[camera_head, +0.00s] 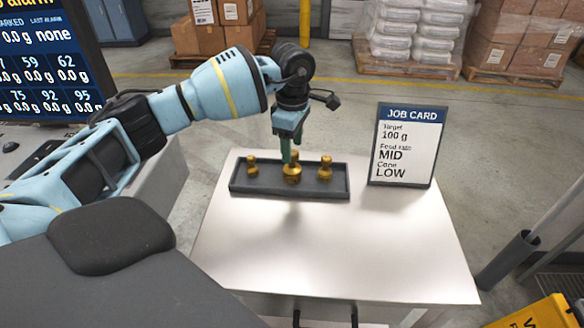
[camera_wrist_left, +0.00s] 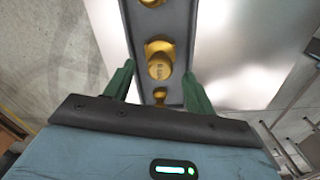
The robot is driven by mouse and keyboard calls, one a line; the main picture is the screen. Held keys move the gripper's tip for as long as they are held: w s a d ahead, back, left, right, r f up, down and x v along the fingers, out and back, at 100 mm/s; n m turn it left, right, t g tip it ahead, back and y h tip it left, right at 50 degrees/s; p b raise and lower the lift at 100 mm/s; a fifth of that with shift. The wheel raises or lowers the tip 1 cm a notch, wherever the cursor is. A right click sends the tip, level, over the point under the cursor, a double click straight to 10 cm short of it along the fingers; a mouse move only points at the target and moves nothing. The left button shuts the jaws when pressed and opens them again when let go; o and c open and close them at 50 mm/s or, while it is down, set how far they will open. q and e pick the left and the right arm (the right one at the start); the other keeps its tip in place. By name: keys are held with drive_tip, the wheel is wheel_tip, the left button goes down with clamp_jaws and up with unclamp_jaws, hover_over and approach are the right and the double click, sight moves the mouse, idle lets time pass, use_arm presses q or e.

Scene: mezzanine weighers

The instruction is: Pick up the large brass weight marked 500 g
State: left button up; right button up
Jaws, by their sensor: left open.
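Several brass weights stand in a dark tray (camera_head: 240,188) on the white table. The large brass weight (camera_head: 292,175) is the middle and biggest one; its marking is too small to read. My left gripper (camera_head: 291,160) points down over it, fingers open. In the left wrist view the large weight's knob (camera_wrist_left: 159,67) lies between the two green fingertips (camera_wrist_left: 158,72), with a gap on each side. The fingers partly hide the weight in the head view. My right gripper is not in view.
Smaller brass weights stand to the left (camera_head: 252,168) and right (camera_head: 325,169) of the large one. A job card (camera_head: 405,145) stands upright right of the tray. The front of the table (camera_head: 330,245) is clear. A monitor (camera_head: 48,65) is at far left.

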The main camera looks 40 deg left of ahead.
sight(293, 152)
use_arm(q)
drive_tip(key=shift+d+f, duration=0.1)
drive_tip(key=shift+f, duration=1.85)
drive_tip(key=shift+c, duration=0.2)
drive_tip(key=shift+r, duration=0.1)
clamp_jaws()
